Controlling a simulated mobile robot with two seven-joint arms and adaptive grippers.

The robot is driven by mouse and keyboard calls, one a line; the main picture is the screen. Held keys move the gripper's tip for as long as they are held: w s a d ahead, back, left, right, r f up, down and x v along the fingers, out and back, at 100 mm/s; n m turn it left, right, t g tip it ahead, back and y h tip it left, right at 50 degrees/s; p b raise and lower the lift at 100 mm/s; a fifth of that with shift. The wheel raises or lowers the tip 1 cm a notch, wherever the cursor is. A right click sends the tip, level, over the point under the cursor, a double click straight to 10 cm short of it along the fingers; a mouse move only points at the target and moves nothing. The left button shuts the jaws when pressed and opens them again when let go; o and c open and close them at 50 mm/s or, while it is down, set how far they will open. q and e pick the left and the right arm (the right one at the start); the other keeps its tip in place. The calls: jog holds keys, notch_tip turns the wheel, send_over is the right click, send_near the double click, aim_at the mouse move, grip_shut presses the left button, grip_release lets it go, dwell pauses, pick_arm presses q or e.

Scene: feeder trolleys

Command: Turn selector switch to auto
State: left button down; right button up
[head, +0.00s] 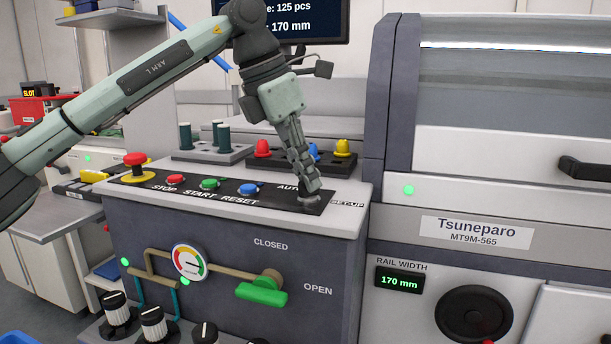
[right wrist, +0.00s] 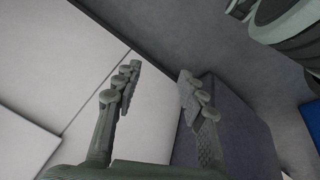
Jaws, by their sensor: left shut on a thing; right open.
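The selector switch (head: 309,203) sits at the right end of the black control panel, between the labels AUTO and SET-UP. My left gripper (head: 312,190) comes down on it from above and is shut on its knob. The fingers hide most of the knob, so I cannot tell which way it points. The AUTO label (head: 287,188) is partly covered by the fingers. The SET-UP label (head: 347,204) lies to the right of the switch. My right gripper (right wrist: 153,100) shows in the right wrist view, open with nothing between its fingers.
Left of the switch are a blue RESET button (head: 248,189), a green START button (head: 209,184), a red STOP button (head: 175,179) and a red emergency stop (head: 135,160). Behind stand holders with green and coloured parts. A green valve handle (head: 262,293) is on the front. The Tsuneparo machine (head: 477,232) stands right.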

pick_arm(q)
jog(key=shift+f+n+t, duration=0.1)
jog(key=shift+n+t, duration=0.2)
jog(key=shift+n, duration=0.2)
jog(key=n+t+y+b, duration=0.1)
jog(key=n, duration=0.2)
jog(key=shift+s+d+n+b, duration=0.1)
jog(key=shift+n+b, duration=0.2)
jog(key=shift+b, duration=0.05)
jog(key=n+y+b, duration=0.1)
jog(key=n, duration=0.2)
jog(key=shift+d+n+t, duration=0.1)
jog(key=shift+n+t, duration=0.2)
jog(key=shift+n, duration=0.1)
jog(key=shift+n+y, duration=0.4)
pick_arm(e)
jog(key=w+a+r+n+t+y, duration=0.1)
jog(key=w+a+r+t+y, duration=0.2)
jog(key=w+a+r+t, duration=0.4)
jog(key=shift+w+a+r+n+t+y, duration=0.35)
jog(key=shift+w+a, duration=1.4)
jog(key=shift+w, duration=0.55)
pick_arm(q)
jog(key=c, duration=1.6)
grip_release()
